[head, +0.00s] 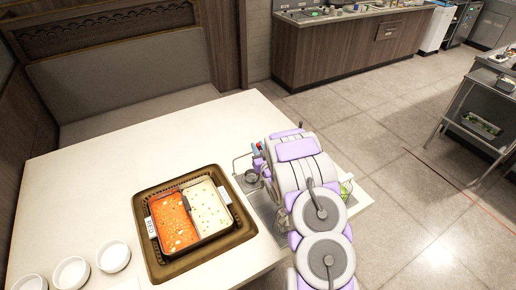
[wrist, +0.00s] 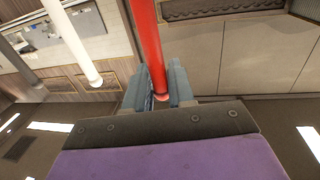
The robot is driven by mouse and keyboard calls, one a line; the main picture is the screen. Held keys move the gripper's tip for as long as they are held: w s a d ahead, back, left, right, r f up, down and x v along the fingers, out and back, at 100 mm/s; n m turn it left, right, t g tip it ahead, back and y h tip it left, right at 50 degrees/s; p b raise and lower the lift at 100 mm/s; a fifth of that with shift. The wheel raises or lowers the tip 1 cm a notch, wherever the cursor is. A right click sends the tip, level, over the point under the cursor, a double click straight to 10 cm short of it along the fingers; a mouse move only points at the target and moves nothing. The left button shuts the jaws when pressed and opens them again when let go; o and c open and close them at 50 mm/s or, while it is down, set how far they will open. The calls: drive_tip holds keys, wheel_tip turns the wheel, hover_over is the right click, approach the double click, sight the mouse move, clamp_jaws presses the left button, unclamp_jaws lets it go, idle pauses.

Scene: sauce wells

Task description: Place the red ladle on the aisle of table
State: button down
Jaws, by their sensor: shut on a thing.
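The red ladle shows in the wrist view as a long red handle (wrist: 146,35), its end between the two grey fingers of my gripper (wrist: 159,88). My gripper is shut on it. The ladle's bowl is out of the wrist view. In the head view my purple and grey arm reaches over the right side of the white table (head: 85,190) and hides most of the gripper area. Small metal parts show just left of the arm, but I cannot tell clearly what they are.
A brown tray (head: 152,262) holds a two-well container of red sauce (head: 174,224) and white sauce (head: 208,208). White bowls (head: 72,272) stand at the table's front left. The table's back left is clear. A white rod (wrist: 68,35) shows left of the red handle.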

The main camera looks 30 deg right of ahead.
drive_tip(key=shift+f, duration=0.15)
drive_tip(key=c, duration=0.9)
unclamp_jaws()
drive_tip(key=s+a+r+g, duration=0.6)
drive_tip(key=s+a+r, duration=0.1)
drive_tip(key=s, duration=0.9)
drive_tip(key=s+a+r+n+g+y+p, duration=0.1)
drive_tip(key=s+a+r+g, duration=0.6)
drive_tip(key=s, duration=1)
drive_tip(key=s+a+r+g+y, duration=0.1)
drive_tip(key=s+a+r+g, duration=0.5)
drive_tip(key=s, duration=1.1)
drive_tip(key=shift+a+r+g, duration=0.15)
drive_tip(key=shift+a+r, duration=0.25)
drive_tip(key=shift+a, duration=0.3)
drive_tip(key=shift+a+r+g, duration=0.15)
drive_tip(key=shift+a+r, duration=0.2)
drive_tip(key=shift+a, duration=0.3)
